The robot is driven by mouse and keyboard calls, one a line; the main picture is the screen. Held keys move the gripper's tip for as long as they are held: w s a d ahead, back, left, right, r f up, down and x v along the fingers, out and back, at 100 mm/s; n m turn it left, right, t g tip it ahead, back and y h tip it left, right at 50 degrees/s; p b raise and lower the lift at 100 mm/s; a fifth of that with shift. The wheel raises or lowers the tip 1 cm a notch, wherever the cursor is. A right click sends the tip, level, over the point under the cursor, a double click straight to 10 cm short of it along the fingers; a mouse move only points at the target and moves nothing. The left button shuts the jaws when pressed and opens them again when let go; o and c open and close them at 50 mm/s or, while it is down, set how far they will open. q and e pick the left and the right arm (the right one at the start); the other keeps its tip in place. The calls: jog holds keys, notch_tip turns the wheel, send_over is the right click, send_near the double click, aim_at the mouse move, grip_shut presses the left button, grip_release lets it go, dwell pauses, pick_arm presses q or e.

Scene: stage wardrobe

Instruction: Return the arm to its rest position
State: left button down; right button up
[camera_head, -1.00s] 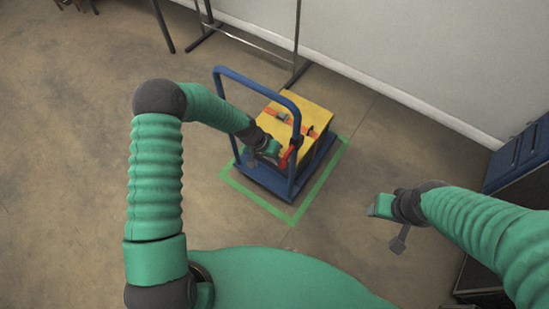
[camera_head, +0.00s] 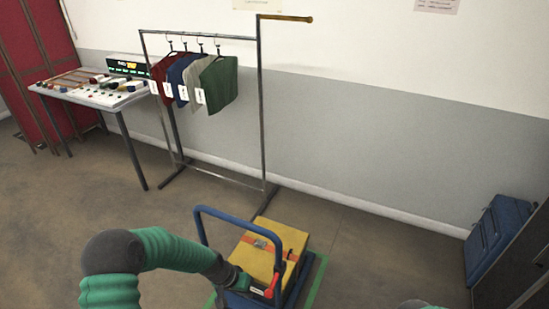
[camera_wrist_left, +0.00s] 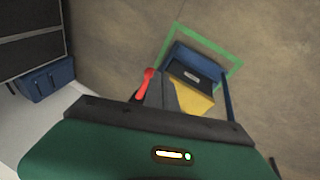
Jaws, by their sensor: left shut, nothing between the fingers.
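My left arm (camera_head: 165,250) comes in from the left in the head view, bent at a dark elbow joint. My left gripper (camera_head: 262,289) is at its end, low beside the yellow case (camera_head: 265,248) on the blue trolley (camera_head: 202,228). It is shut with nothing between its fingers. A red part (camera_head: 273,284) shows right by the fingers; I cannot tell whether it touches them. In the left wrist view, the green gripper housing fills the bottom, with the red part (camera_wrist_left: 147,84) and the yellow case (camera_wrist_left: 195,97) beyond it. Only a sliver of my right arm shows at the bottom edge.
The trolley stands inside a green floor outline (camera_head: 318,280). A clothes rail (camera_head: 262,110) with several garments stands behind it. A table (camera_head: 95,97) with a control panel is at left, and a blue case (camera_head: 497,235) at right. Floor left of the trolley is clear.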

pick_arm(q)
jog(key=s+a+r+y, duration=0.1)
jog(key=s+a+r, duration=0.2)
jog(key=s+r, duration=0.5)
jog(key=s+a+r+n+y, duration=0.1)
jog(key=s+a+r, duration=0.3)
jog(key=s+r, duration=0.5)
jog(key=shift+s+a+r+n+t+y, duration=0.2)
jog(key=shift+s+n+t+y, duration=0.1)
jog(key=shift+s+y, duration=0.45)
pick_arm(e)
jog(key=shift+a+r, duration=0.15)
jog(key=shift+a, duration=0.45)
pick_arm(q)
jog(key=shift+d, duration=0.3)
pick_arm(e)
jog(key=shift+d, duration=0.3)
pick_arm(q)
jog(key=shift+a, duration=0.1)
